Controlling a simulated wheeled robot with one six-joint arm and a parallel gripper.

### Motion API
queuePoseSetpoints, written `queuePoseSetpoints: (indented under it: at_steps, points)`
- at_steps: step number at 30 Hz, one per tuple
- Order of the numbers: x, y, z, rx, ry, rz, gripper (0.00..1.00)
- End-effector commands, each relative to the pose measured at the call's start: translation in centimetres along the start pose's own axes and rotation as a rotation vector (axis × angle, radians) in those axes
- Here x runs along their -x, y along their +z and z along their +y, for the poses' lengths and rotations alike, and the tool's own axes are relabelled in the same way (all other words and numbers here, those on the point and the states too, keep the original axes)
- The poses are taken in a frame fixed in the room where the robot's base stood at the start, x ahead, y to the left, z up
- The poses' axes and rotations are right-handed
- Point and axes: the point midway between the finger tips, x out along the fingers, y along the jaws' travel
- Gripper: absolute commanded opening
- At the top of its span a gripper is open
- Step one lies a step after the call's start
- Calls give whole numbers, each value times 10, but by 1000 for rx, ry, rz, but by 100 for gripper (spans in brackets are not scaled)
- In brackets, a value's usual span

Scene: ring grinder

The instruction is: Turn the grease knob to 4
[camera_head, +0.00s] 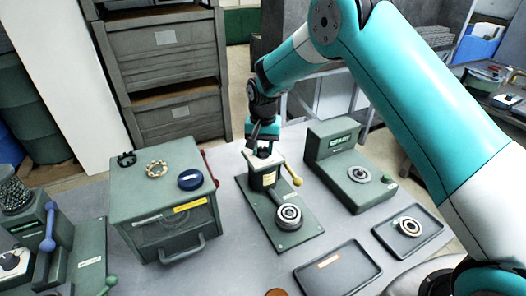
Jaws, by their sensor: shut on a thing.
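A green unit with a pale top (265,171) and a yellow label stands upright on a flat green base plate (309,229) in the middle of the table. My gripper (262,146) points down at the top of this unit and is shut on a small dark knob (264,153) there. The gripper partly covers the knob. The scale marks and the pointer are too small to read, so I cannot tell the setting.
A yellow-handled lever (290,174) sticks out right of the unit, and a round metal part (289,216) sits in front. A green cabinet (165,205) stands left, a machine with a display (333,145) right. Two dark trays, one here (337,271), lie at the front right.

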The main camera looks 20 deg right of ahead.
Motion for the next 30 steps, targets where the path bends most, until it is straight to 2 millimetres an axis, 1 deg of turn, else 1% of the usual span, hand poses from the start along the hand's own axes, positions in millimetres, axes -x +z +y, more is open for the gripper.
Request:
queuePoseSetpoints:
  at_steps: [9, 15, 24, 30]
  points:
    - [-1, -1, 0, -299, -1, 2, 11]
    - [0, -1, 0, -465, -1, 2, 11]
    - [1, -1, 0, -635, -2, 3, 11]
    - [1, -1, 0, -689, -2, 3, 11]
